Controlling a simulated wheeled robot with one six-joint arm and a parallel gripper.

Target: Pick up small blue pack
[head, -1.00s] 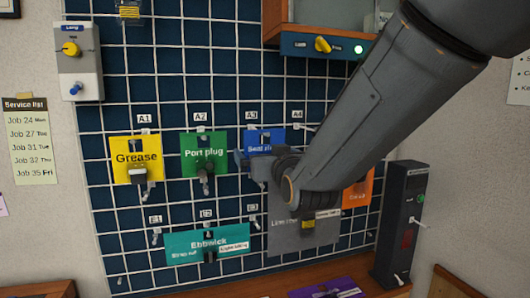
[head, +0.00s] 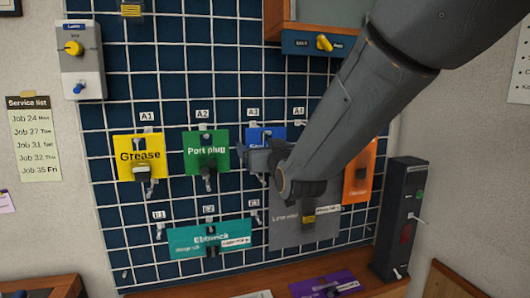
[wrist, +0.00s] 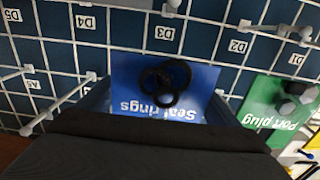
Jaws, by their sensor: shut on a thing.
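The small blue pack (head: 264,135) hangs at the A3 place on the grid wall, mostly hidden behind my gripper in the head view. In the wrist view the blue pack (wrist: 126,76) reads "Seal rings" upside down and shows black rings on its face. My gripper (head: 250,160) is in front of the pack's lower part. In the wrist view its jaws (wrist: 150,105) are on both sides of the pack, shut on it. I cannot tell whether the pack still rests on its hook.
The green Port plug pack (head: 206,153) hangs close on the left, with the yellow Grease pack (head: 138,150) beyond it. The grey pack (head: 290,232) and teal Ebbwick pack (head: 185,240) hang below. An orange pack (head: 360,165) is on the right. White hooks (wrist: 70,98) stick out nearby.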

